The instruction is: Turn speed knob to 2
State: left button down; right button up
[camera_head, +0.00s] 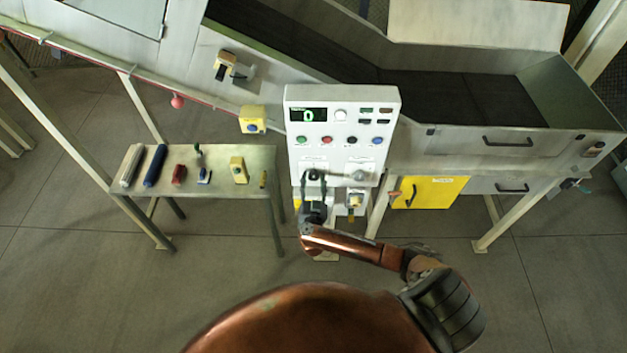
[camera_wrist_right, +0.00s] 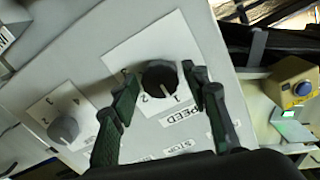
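The black speed knob (camera_wrist_right: 160,78) sits on a white plate marked "SPEED", with the digits 1 and 2 beside it. Its light pointer mark seems to face the digit side, near 1. My right gripper (camera_wrist_right: 157,90) is open, with one green-black finger on each side of the knob; I cannot tell whether either finger touches it. In the head view, my right gripper (camera_head: 314,186) reaches up to the knob (camera_head: 314,174) on the white control panel (camera_head: 342,104). The panel's green display (camera_head: 308,115) reads 0. My left gripper is not in view.
A grey knob (camera_wrist_right: 63,130) sits beside the speed knob; it also shows in the head view (camera_head: 360,175). Several coloured buttons line the panel above. A side table (camera_head: 218,165) with small items stands left. A yellow cabinet door (camera_head: 428,191) is right.

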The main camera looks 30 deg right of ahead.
jog(key=c, duration=0.9)
jog(key=shift+m, duration=0.3)
jog(key=m, duration=0.4)
jog(key=shift+s+f+m, duration=0.1)
jog(key=shift+m, duration=0.2)
jog(key=m, duration=0.6)
jog(key=shift+m, duration=0.4)
jog(key=o, duration=1.1)
jog(key=shift+o, duration=0.2)
